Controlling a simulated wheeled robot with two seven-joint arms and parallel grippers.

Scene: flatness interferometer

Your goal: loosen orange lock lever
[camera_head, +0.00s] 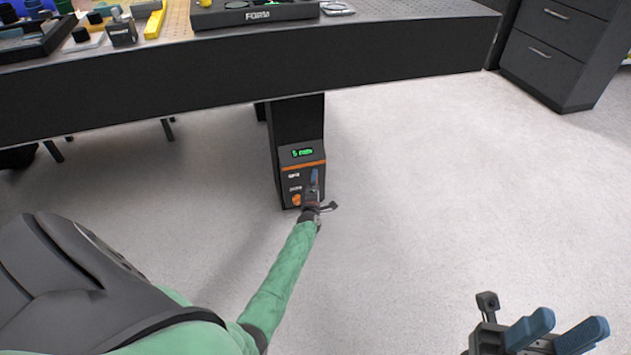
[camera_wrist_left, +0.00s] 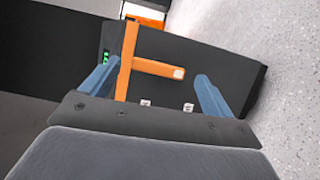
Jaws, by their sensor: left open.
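The orange lock lever (camera_wrist_left: 158,68) shows in the left wrist view as a short bar with a pale tip on the dark control box (camera_wrist_left: 222,75). My left gripper (camera_wrist_left: 155,84) is open, with its two blue fingers apart and the lever between them in the picture. Whether they touch it I cannot tell. In the head view my left gripper (camera_head: 313,178) is in front of the control box (camera_head: 283,165) and seems to hide the lever. My right gripper (camera_head: 574,321) is open and empty at the lower right.
The box has an orange stripe (camera_head: 303,166), a green display (camera_head: 302,153) and an orange part (camera_head: 296,200) low on its left. It sits on a table leg (camera_head: 297,118) under the dark table edge (camera_head: 240,80). A drawer cabinet (camera_head: 560,50) stands right. Floor (camera_head: 430,150) between is clear.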

